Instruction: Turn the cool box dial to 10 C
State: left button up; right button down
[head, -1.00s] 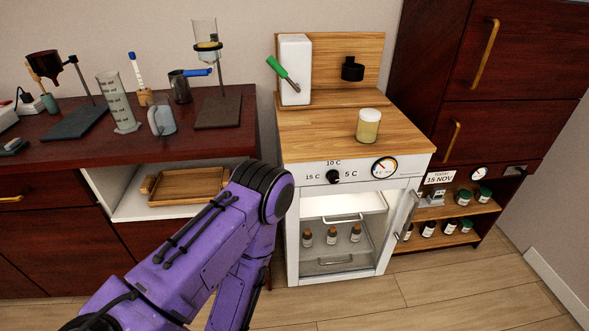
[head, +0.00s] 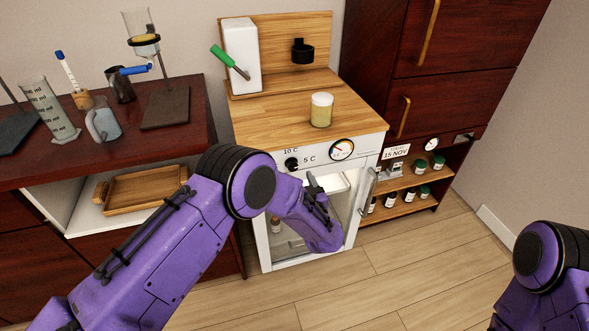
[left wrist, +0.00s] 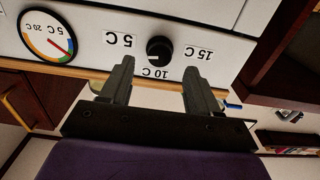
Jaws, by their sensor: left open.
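The cool box (head: 380,140) has a black round dial (head: 291,164) on its white front panel, with 5 C to its right and 10 C above. The dial (left wrist: 160,50) also shows in the left wrist view, upside down, with the 5 C, 10 C and 15 C labels around it. A small pale mark on it lies towards the 5 C side; its exact angle is hard to tell. My left gripper (head: 318,194) is below the panel before the open compartment. In the left wrist view my left gripper (left wrist: 157,80) is open and empty, its fingers apart from the dial.
A round gauge (head: 341,149) sits right of the dial. The cool box door (head: 366,203) stands open at the right. A jar (head: 321,110) stands on the wooden top. Glassware and a wooden tray (head: 140,190) are at the left. My right arm shows at lower right.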

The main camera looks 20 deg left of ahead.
aim_at(294, 169)
pick_arm(q)
jog(key=x, duration=0.5)
jog(key=shift+w, duration=0.1)
jog(key=c, duration=1)
jog(key=shift+c, duration=0.2)
